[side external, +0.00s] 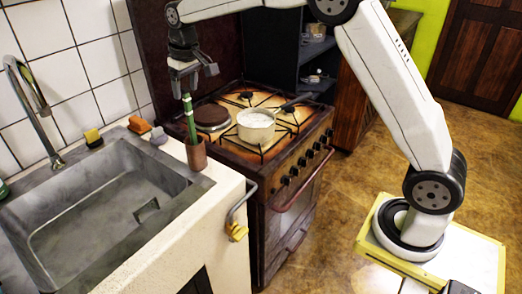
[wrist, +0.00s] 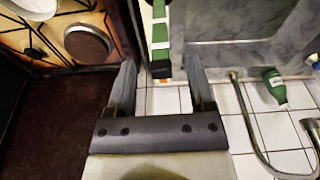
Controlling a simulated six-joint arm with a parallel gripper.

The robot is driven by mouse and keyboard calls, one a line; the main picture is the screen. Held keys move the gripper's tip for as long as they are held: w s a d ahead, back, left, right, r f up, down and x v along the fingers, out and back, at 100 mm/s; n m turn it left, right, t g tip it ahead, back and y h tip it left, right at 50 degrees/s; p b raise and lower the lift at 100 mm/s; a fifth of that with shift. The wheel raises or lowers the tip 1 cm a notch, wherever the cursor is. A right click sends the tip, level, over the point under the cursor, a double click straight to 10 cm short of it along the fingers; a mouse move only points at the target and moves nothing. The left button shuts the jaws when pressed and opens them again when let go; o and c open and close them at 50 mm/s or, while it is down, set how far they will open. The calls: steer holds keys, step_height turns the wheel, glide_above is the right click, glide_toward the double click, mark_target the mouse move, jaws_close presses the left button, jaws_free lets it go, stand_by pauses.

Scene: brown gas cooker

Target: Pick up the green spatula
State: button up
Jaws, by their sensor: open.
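The green spatula (side external: 189,118) stands upright in a brown cup (side external: 196,154) on the counter corner between sink and cooker. Its lower end is hidden inside the cup. My gripper (side external: 188,82) is open, right at the top of the spatula's handle. I cannot tell how deep the handle sits between the fingers.
A white pot (side external: 256,126) stands on the gas cooker (side external: 230,150), right of the cup. The grey sink (side external: 100,200) with its tap (side external: 35,105) is to the left. Sponges (side external: 93,138) lie on the sink's back edge. The tiled wall (side external: 70,60) is close behind.

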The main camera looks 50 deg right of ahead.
steer(key=shift+w+f, duration=0.15)
steer(key=shift+f, duration=0.7)
steer(key=shift+w+f, duration=0.1)
steer(key=shift+f, duration=0.75)
jaws_close()
